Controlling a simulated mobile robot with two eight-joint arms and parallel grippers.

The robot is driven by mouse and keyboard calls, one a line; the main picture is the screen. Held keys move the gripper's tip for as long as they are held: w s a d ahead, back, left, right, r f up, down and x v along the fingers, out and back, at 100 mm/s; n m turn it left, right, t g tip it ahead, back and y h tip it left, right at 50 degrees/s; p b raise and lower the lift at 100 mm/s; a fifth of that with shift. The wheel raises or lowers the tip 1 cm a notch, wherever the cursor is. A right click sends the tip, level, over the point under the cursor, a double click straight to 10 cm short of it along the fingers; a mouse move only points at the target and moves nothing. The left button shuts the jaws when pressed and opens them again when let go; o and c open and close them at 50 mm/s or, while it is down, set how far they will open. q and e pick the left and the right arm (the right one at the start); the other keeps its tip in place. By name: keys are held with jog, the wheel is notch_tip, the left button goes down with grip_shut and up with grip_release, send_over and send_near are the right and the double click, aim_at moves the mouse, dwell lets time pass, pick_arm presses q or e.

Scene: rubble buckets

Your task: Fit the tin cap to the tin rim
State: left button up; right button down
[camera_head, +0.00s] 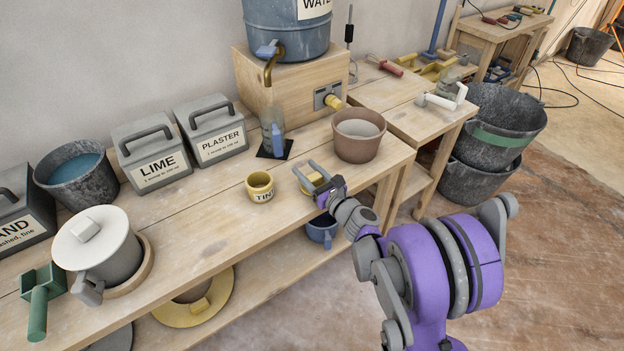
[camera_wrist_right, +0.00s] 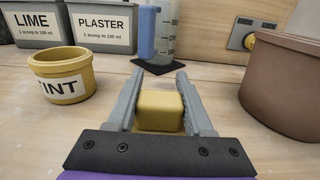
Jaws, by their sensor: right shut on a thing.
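The tin (camera_head: 260,187) is a small yellow pot with a dark-lettered white label, upright on the bench with its open rim up. It also shows left of my fingers in the right wrist view (camera_wrist_right: 62,77). The yellow tin cap (camera_head: 314,182) is in my right gripper (camera_head: 305,169). In the right wrist view the cap's block-shaped knob (camera_wrist_right: 160,108) sits between the two grey fingers, which are shut on it. The cap is to the right of the tin and apart from it. The cap's underside is hidden. My left gripper is not in view.
A brown pot (camera_head: 359,143) stands right of the cap. The plaster box (camera_head: 212,130) and lime box (camera_head: 150,151) stand at the back left. Bench top around the tin is clear.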

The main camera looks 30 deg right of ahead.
notch_tip(320, 180, up, 10)
jog(key=p, duration=0.3)
dwell(0.4)
jog(key=c, duration=0.9)
grip_release()
grip_shut()
jog(key=shift+w+a+p, duration=0.45)
jog(key=shift+w+a, duration=0.45)
jog(key=shift+a, duration=1.35)
jog(key=shift+w+a+p, duration=0.45)
jog(key=shift+w+a, duration=0.45)
jog(key=shift+a, duration=1.3)
jog(key=shift+w+a+p, duration=0.45)
jog(key=shift+w+a, duration=0.45)
jog(key=shift+a, duration=1.35)
